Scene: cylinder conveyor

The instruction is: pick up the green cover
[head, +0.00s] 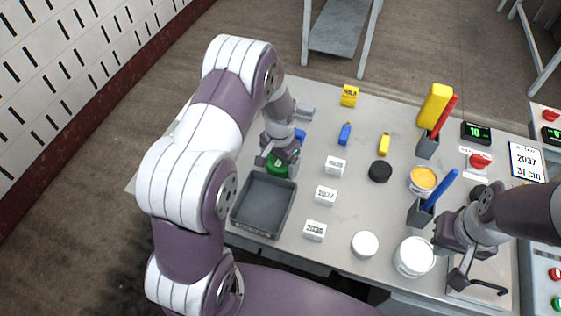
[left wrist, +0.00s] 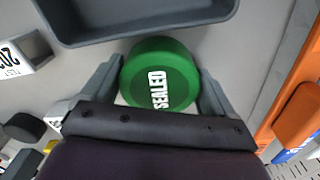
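The green cover (left wrist: 158,62) is a round disc with the white word SEALED on its top. It lies on the table just beside the grey tray (left wrist: 140,32). My left gripper (left wrist: 161,66) is over it with one finger on each side; thin gaps seem to show between fingers and cover, so it looks open. In the head view the cover (head: 279,170) is partly hidden under my left gripper (head: 277,162), behind the tray. My right gripper (head: 460,262) is at the table's right front, beside the white tub (head: 414,256); its fingers look apart and empty.
White labelled blocks (head: 325,194) stand right of the tray. A black disc (head: 380,171), a white disc (head: 364,244) and an orange-topped tub (head: 422,180) are farther right. A blue object (head: 299,135) is close behind my left gripper. Holders with red and blue sticks stand at right.

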